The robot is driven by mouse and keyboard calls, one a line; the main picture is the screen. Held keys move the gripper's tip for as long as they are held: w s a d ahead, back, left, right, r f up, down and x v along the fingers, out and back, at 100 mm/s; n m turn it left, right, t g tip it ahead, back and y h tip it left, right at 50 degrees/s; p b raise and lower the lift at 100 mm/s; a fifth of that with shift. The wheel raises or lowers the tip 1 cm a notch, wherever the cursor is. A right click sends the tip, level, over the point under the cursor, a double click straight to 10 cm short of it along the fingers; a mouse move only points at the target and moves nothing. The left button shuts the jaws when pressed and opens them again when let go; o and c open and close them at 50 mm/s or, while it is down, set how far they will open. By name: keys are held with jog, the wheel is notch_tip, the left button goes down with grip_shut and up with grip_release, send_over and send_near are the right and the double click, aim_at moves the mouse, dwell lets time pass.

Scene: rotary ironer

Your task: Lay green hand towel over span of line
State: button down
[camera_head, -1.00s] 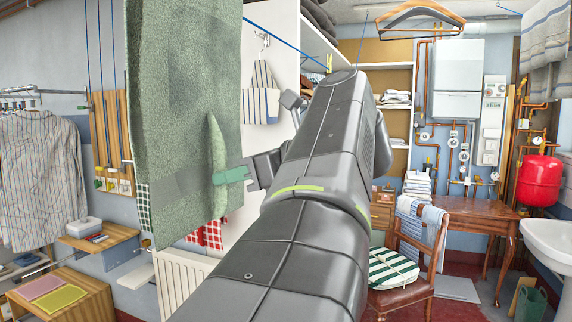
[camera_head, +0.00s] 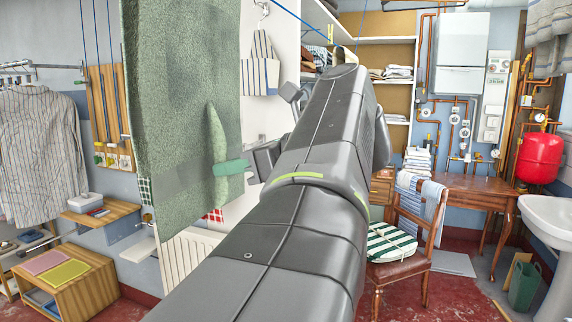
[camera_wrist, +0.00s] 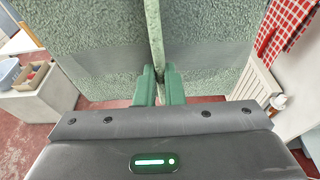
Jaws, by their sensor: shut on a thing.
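The green hand towel (camera_head: 165,110) hangs upright and large at the left of the head view, its top edge out of frame. My gripper (camera_head: 236,167), with green fingertips, is shut on a pinched vertical fold at the towel's right part. The wrist view shows the fold (camera_wrist: 154,40) between the two fingertips (camera_wrist: 160,88), with towel spread on both sides. A blue line (camera_head: 298,18) runs at the top of the head view, right of the towel. Whether towel and line touch cannot be seen.
A striped bag (camera_head: 260,65) hangs on the white wall behind. A radiator (camera_head: 188,255) and a wooden wall shelf (camera_head: 100,214) stand low behind the towel. A chair (camera_head: 398,262) with a striped cushion is at right. Red floor (camera_head: 455,298) shows clear in front.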

jog(key=shift+f, duration=0.35)
jog(key=c, duration=1.5)
grip_release()
jog(key=shift+o, duration=0.2)
jog(key=p+v, duration=1)
jog(key=v, duration=0.3)
jog(key=shift+w+r+p, duration=0.2)
jog(key=shift+w+p, duration=0.05)
jog(key=shift+p, duration=0.1)
jog(key=shift+p, duration=0.5)
jog(key=p, duration=0.2)
jog(key=shift+s+d+r+p, duration=0.1)
jog(key=shift+s+d+p, duration=0.15)
jog(key=shift+p, duration=0.1)
